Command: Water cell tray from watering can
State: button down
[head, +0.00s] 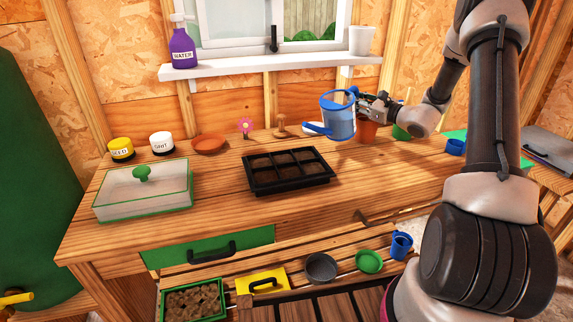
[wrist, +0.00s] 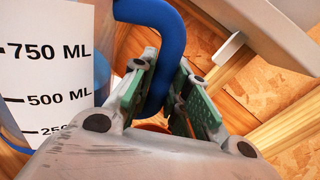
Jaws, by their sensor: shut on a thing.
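My gripper (head: 364,101) is shut on the handle of a blue, see-through watering can (head: 341,123). In the wrist view the fingers (wrist: 165,78) close on both sides of the blue handle (wrist: 160,40). A white scale label (wrist: 48,65) on the can reads 750, 500 and a partly hidden 250 ML. The can looks close to upright, with its spout toward the left. The black cell tray (head: 249,180) lies on the bench, left of and nearer than the can. Its several cells show dark brown filling. I cannot tell the water level.
A green-edged lidded box (head: 145,202) stands left of the tray. A terracotta saucer (head: 209,144), pink flower (head: 245,126) and wooden dibber (head: 280,125) stand behind. A terracotta pot (head: 367,131) is right of the can. A hand tool (head: 385,217) lies near the front edge.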

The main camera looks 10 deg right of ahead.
aim_at(350, 97)
jog(key=shift+a, duration=0.15)
dwell(0.3)
jog(key=shift+s+a+r+n+p, duration=0.2)
jog(key=shift+s+a+n+p, duration=0.1)
jog(key=shift+a+n, duration=0.2)
jog(key=shift+s+a+r+n+p, duration=0.2)
jog(key=shift+s+a+n, duration=0.15)
jog(key=shift+n, duration=0.25)
dwell(1.0)
jog(key=shift+s+a+r+n+p, duration=0.5)
jog(key=shift+a+r+n, duration=0.2)
jog(key=shift+a+r, duration=0.15)
dwell(0.8)
jog(key=shift+s+a+r+n+p, duration=0.3)
jog(key=shift+a+r+n, duration=0.2)
jog(key=shift+r, duration=0.3)
jog(key=shift+s+a+r+n+p, duration=0.2)
jog(key=shift+s+a+r+n, duration=0.25)
jog(key=shift+r, duration=0.35)
jog(key=shift+s+a+r+n+p, duration=0.15)
jog(key=shift+a+r+n+p, duration=0.15)
jog(key=shift+a+r, duration=0.4)
dwell(1.4)
